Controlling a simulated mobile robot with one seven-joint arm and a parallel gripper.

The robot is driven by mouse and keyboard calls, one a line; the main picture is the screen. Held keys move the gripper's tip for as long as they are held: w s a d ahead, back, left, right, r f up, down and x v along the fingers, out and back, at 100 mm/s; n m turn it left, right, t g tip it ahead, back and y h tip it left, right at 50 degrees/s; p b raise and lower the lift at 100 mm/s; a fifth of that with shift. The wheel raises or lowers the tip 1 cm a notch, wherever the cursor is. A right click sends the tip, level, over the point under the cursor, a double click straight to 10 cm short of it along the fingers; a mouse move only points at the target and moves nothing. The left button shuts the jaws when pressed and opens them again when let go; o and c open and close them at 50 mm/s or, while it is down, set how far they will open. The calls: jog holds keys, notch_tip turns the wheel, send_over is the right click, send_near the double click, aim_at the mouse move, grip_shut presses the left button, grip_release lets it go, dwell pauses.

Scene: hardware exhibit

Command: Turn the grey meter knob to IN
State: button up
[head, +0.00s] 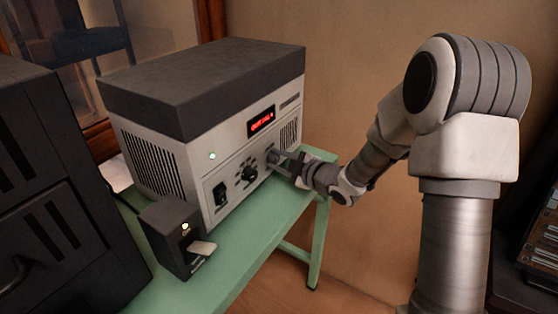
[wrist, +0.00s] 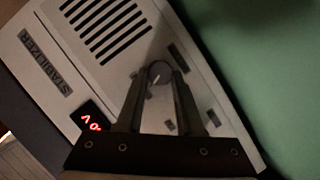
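The grey meter knob (wrist: 160,73) is a small round knob on the stabilizer's light front panel, with a pale pointer line. In the wrist view it sits between the fingertips of my gripper (wrist: 160,79), with no clear gap on either side, so the fingers look closed on it. The small labels around it are too dark to read. In the head view my gripper (head: 277,160) reaches the right part of the front panel and hides the knob. The stabilizer (head: 205,85) is a big box with a dark grey top.
A red lit display (head: 262,121) is above the gripper. A small dark box (head: 178,238) with a pale lever stands in front on the green table (head: 245,240). A dark cabinet (head: 45,190) is at left.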

grip_shut()
jog(key=shift+r+p, duration=0.15)
jog(key=shift+p, duration=0.4)
jog(key=p, duration=0.1)
jog(key=m+g+p, duration=0.1)
jog(key=p, duration=0.1)
jog(key=shift+d+r+m, duration=0.15)
jog(key=shift+r+m, duration=0.1)
jog(key=shift+m, duration=0.05)
jog(key=m+p, duration=0.1)
jog(key=p, duration=0.2)
jog(key=shift+w+r+g, duration=0.1)
jog(key=shift+w+g, duration=0.05)
jog(key=shift+g, duration=0.15)
jog(key=m+g+p, duration=0.1)
jog(key=m+p, duration=0.1)
jog(key=p, duration=0.3)
jog(key=shift+w+d+y, duration=0.1)
jog(key=shift+y, duration=0.3)
jog(key=shift+f+m+g+p, duration=0.25)
jog(key=shift+m+g+p, duration=0.2)
jog(key=shift+p, duration=0.45)
jog(key=shift+f, duration=0.1)
